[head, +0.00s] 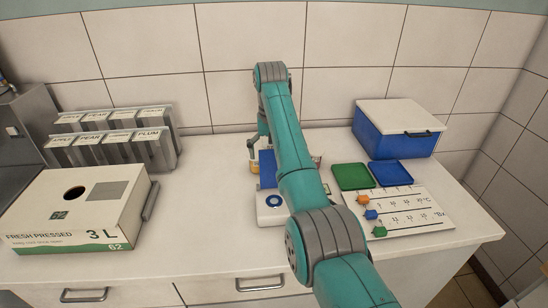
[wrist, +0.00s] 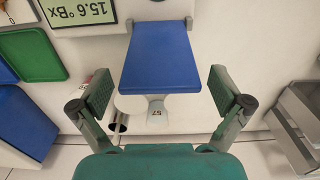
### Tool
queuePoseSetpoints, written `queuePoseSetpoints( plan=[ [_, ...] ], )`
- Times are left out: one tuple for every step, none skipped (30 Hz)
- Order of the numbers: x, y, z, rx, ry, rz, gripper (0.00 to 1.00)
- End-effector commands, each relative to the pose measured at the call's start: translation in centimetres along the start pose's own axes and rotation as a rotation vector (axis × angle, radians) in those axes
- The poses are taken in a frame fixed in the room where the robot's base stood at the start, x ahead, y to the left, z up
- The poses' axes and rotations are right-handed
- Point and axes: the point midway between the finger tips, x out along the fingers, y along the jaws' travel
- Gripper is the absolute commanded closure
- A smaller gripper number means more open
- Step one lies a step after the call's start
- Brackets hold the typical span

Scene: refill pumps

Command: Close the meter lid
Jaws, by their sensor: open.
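The meter (head: 272,211) is a white device with a round blue-ringed button, on the counter in the head view, partly hidden by my arm. Its blue lid (head: 267,168) appears raised at the back of the meter. In the wrist view the lid (wrist: 160,58) is a flat blue panel, wider towards my gripper, and the meter's display (wrist: 85,10) reads 15.6 °Bx. My gripper (wrist: 159,92) is open and empty, one finger on each side of the lid's near edge. Contact with the lid cannot be told.
A small part marked 57 (wrist: 157,114) shows below the lid. Green (head: 352,176) and blue (head: 391,173) trays, a scale board (head: 415,212) and a blue box (head: 395,130) stand right. A juice carton (head: 75,212) and labelled holders (head: 115,148) stand left.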

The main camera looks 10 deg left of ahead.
Motion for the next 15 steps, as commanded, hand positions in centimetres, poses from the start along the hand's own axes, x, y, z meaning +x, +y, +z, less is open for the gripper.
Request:
queuePoseSetpoints(
  plan=[
    [0.6,-0.2,0.0,-0.001,-0.001,0.0,0.0],
    [0.9,-0.2,0.0,-0.001,0.0,0.0,0.0],
    [1.2,-0.3,0.0,-0.002,0.0,0.0,0.0],
    [1.5,-0.4,0.0,-0.002,0.0,0.0,0.0],
    [1.6,-0.4,0.0,-0.002,0.0,0.0,0.0],
    [1.8,-0.4,0.0,-0.002,0.0,0.0,0.0],
    [1.9,-0.5,0.0,-0.002,0.0,0.0,0.0],
    [2.0,-0.5,0.0,-0.002,0.0,0.0,0.0],
    [2.0,-0.5,0.0,-0.002,0.0,0.0,0.0],
    [2.1,-0.5,0.0,-0.002,0.0,0.0,0.0],
    [2.1,-0.5,0.0,-0.002,0.0,0.0,0.0],
    [2.1,-0.5,0.0,-0.002,0.001,0.0,0.0],
    [2.1,-0.5,0.0,-0.002,0.001,0.0,0.0],
    [2.1,-0.5,0.0,-0.002,0.0,0.0,0.0],
    [2.1,-0.5,0.0,-0.002,0.0,0.0,0.0]
  ],
)
